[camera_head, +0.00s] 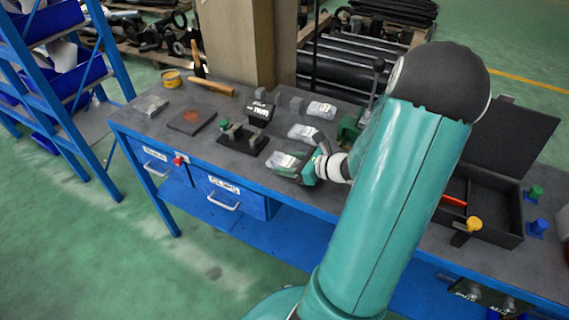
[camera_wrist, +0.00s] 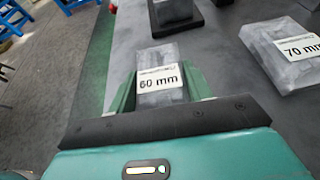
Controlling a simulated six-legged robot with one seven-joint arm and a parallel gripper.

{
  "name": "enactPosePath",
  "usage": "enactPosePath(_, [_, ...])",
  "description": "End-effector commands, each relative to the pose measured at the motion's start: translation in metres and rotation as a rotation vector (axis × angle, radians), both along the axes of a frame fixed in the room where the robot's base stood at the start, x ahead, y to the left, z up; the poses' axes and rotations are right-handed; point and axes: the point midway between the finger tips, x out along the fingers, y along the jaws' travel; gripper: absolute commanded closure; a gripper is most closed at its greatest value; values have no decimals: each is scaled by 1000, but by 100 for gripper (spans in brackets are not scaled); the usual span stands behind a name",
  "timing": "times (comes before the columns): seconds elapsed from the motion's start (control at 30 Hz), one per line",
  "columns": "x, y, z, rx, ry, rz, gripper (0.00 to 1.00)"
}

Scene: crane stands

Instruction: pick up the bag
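A clear plastic bag (camera_head: 284,160) with a white label lies at the front edge of the dark workbench top (camera_head: 232,158). In the wrist view the bag (camera_wrist: 160,76) is labelled "60 mm" and sits between the two green fingers of my gripper (camera_wrist: 162,88). In the head view my gripper (camera_head: 300,168) is low at the bench edge, with the fingers on either side of the bag. The fingers are apart with the bag filling most of the gap; I cannot tell whether they press on it. The bag's near end is hidden by the gripper.
A second bag (camera_head: 303,132), labelled "70 mm" (camera_wrist: 290,52) in the wrist view, lies close behind. Another bag (camera_head: 321,109) lies farther back. A dark block stand (camera_head: 243,139) is to the left. An open black case (camera_head: 490,200) is right.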

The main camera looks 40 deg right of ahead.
Motion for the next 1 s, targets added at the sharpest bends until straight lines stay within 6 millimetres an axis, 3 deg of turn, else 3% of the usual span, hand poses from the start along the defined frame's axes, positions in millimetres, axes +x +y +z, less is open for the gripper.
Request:
enactPosePath(0.37, [0,0,3,-1,-2,1,79])
enactPosePath(0.67, [0,0,33,-7,-2,2,79])
enactPosePath(1.0, [-56,6,96,-7,-1,-3,79])
